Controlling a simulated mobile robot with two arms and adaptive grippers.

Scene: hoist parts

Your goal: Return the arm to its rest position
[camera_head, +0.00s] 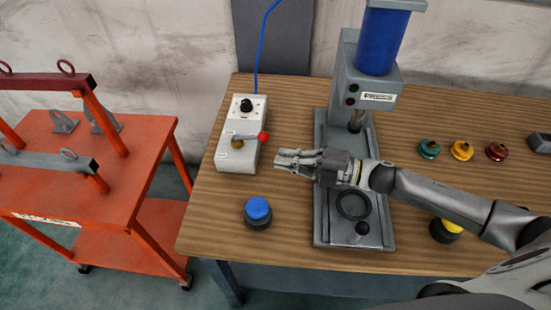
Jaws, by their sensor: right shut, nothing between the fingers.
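My right gripper (284,161) comes in from the right on my right arm (440,200). It is shut and empty, its fingers pointing left. It hangs above the wooden table (210,215), between the grey control box and the press. The arm passes in front of the press base and hides part of it. My left gripper is not in view.
The press (381,92) with a blue cylinder stands behind the gripper. A control box (243,112) with a red-knobbed lever is at left. Blue (258,211) and yellow (448,226) buttons sit on the table. Several coloured knobs (461,150) stand at right. An orange cart (152,140) stands left.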

